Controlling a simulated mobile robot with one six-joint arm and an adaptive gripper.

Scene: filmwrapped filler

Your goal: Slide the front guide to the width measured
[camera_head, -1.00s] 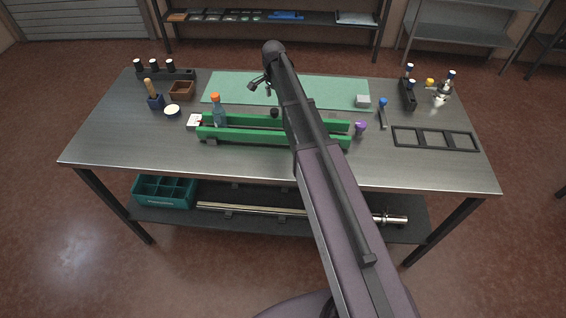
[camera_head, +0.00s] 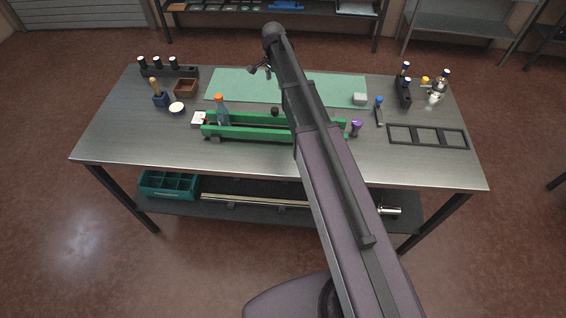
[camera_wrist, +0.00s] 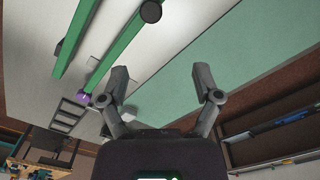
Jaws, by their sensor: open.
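Two long parallel green guides lie across the table. The front guide (camera_head: 245,133) is the one nearer me, and its right part is hidden behind my arm. The rear guide (camera_head: 250,118) lies behind it. A bottle with an orange cap (camera_head: 222,114) stands between them near the left end. A black knob (camera_head: 274,111) sits by the rear guide; it also shows in the wrist view (camera_wrist: 150,11). My gripper (camera_head: 260,71) is open and empty beyond the guides, over the far part of the table. In the wrist view my gripper's fingers (camera_wrist: 160,78) are spread, apart from both guides.
A pale green mat (camera_head: 225,88) covers the back middle of the table. A black frame (camera_head: 428,136) lies at right. The front table strip is clear.

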